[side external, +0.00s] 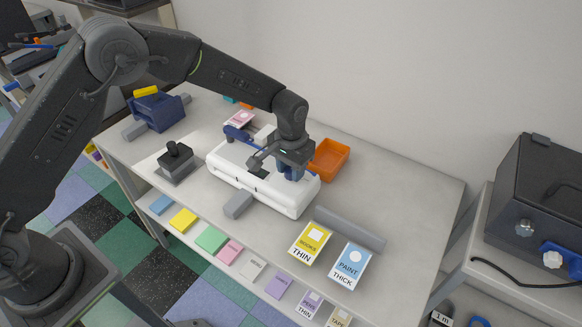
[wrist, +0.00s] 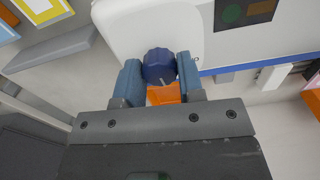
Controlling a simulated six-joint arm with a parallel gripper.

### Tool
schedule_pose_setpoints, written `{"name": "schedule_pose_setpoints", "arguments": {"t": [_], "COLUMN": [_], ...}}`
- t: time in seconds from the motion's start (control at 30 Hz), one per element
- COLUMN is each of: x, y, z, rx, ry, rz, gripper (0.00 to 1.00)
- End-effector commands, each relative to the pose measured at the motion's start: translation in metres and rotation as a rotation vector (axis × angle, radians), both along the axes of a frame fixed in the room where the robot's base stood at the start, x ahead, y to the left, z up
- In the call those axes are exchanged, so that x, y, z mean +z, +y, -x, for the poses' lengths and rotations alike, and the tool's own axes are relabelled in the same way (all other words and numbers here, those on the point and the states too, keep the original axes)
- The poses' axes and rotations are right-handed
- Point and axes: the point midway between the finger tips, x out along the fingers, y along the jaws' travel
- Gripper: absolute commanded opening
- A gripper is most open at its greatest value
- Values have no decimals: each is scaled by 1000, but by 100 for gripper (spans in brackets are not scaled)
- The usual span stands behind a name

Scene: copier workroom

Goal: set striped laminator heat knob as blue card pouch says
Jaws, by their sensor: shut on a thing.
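In the side view my gripper (side external: 291,174) points down over the laminator's right end and hides the knob.
A yellow pouch (side external: 310,243) reading "THIN" lies left of the blue one. A grey bar (side external: 349,229) lies behind both. An orange tray (side external: 343,151) stands behind the laminator. A black-handled stamp (side external: 177,165) and a grey block (side external: 238,205) are nearby. The table's right part is clear.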

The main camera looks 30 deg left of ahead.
Motion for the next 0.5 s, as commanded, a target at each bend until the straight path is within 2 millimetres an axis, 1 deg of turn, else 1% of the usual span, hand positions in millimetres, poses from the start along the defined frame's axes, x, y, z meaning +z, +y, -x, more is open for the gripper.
{"name": "schedule_pose_setpoints", "arguments": {"t": [0.5], "x": [0], "y": [0], "z": [0], "rx": [-489], "ry": [0], "rz": [0], "gripper": [12]}}
